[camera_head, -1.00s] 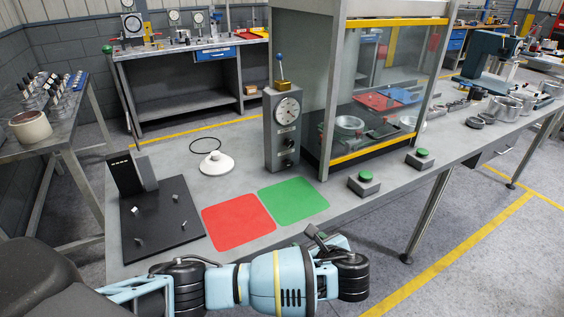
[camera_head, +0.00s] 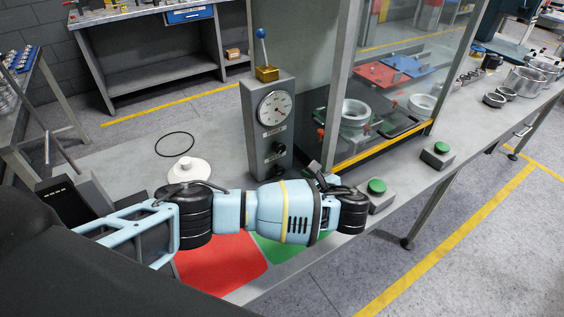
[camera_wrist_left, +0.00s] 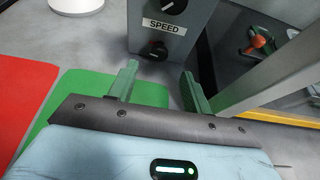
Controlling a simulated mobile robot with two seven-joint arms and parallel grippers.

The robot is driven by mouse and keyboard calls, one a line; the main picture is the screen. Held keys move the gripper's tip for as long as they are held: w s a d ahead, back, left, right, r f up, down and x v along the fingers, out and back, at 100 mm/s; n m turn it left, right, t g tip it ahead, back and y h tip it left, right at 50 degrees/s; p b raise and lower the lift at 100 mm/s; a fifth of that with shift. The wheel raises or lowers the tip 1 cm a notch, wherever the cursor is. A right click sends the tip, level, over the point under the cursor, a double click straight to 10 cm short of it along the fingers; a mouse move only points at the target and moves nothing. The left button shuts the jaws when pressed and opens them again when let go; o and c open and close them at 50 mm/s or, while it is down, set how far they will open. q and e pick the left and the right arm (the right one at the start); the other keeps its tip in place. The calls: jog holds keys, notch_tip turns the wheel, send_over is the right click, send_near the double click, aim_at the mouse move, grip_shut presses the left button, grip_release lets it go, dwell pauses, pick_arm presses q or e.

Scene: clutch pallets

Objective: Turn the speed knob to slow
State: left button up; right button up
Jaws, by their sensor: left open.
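The grey control box (camera_head: 268,126) stands upright on the table in the head view, with a round gauge above and two dark knobs on its front. In the left wrist view, the upper knob (camera_wrist_left: 172,5) has a white line and sits above the SPEED label. A lower dark knob (camera_wrist_left: 157,52) is below the label. I cannot tell from the label alone which knob it names. My left gripper (camera_wrist_left: 158,80) is open and empty, its green fingers apart in front of the box, not touching a knob. My right gripper is not in view.
A glass-walled cabinet (camera_head: 340,85) stands right of the box. Red (camera_head: 215,266) and green (camera_head: 285,247) mats lie under my left arm. A white round lid (camera_head: 189,170) is left of the box. Two green-button boxes (camera_head: 377,188) are at the right.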

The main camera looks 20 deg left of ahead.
aim_at(281, 171)
pick_arm(q)
jog(key=shift+s, duration=0.15)
jog(key=shift+a, duration=0.15)
jog(key=x, duration=0.6)
jog(key=shift+f+b, duration=0.1)
jog(key=shift+b, duration=0.3)
jog(key=shift+w+a+f, duration=0.2)
jog(key=shift+w+a, duration=0.25)
jog(key=shift+w, duration=0.05)
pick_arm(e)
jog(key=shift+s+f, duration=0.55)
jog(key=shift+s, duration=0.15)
